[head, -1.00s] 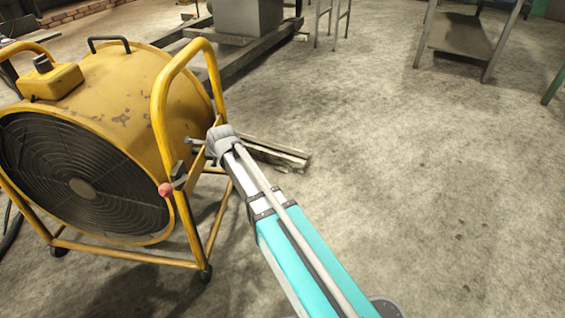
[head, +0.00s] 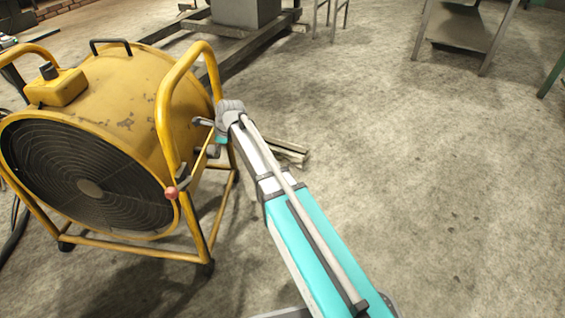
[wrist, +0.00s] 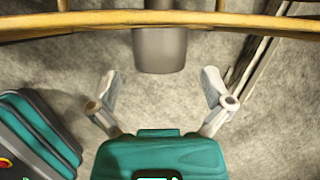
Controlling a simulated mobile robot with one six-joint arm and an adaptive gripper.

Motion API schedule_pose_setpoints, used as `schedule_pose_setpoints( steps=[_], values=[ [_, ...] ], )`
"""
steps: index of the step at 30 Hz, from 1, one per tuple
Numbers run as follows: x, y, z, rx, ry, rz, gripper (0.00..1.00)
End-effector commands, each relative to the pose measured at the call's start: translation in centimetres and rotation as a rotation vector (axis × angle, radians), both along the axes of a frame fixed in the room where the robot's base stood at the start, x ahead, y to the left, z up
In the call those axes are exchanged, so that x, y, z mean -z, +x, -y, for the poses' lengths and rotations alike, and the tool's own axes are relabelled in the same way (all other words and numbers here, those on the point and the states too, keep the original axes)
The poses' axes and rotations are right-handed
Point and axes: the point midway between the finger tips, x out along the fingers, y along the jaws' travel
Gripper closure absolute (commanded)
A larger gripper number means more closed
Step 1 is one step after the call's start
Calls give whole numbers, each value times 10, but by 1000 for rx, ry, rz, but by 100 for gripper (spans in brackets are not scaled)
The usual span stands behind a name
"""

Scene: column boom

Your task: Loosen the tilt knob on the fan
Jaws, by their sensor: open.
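The yellow drum fan (head: 130,100) stands in its tube frame at the left of the head view. A dark knob-like part (head: 211,152) shows at the near side of the frame, partly covered by my gripper. A red ball (head: 171,192) sits on a small lever on the frame's upright. In the wrist view a grey, blunt knob (wrist: 160,48) hangs below a yellow frame bar, centred ahead of my fingertips. My gripper (wrist: 160,78) is open and empty, its fingers spread wide either side of the knob's line, apart from it. In the head view it is small and partly hidden behind my wrist.
The yellow bar (wrist: 80,24) crosses the top of the wrist view, close to the knob. Timber pieces (head: 288,152) lie on the floor behind my arm. A metal rack (head: 462,35) stands at the back right. The concrete floor at right is clear.

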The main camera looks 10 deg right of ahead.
Motion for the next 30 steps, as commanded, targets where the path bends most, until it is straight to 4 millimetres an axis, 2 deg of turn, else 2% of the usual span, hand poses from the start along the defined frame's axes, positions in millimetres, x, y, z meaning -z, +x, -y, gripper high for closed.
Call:
schedule_pose_setpoints(
  steps=[1,30],
  values=[
    [-9,-2,2,0,0,0,0],
    [-90,-23,31,0,0,1,0]
  ],
)
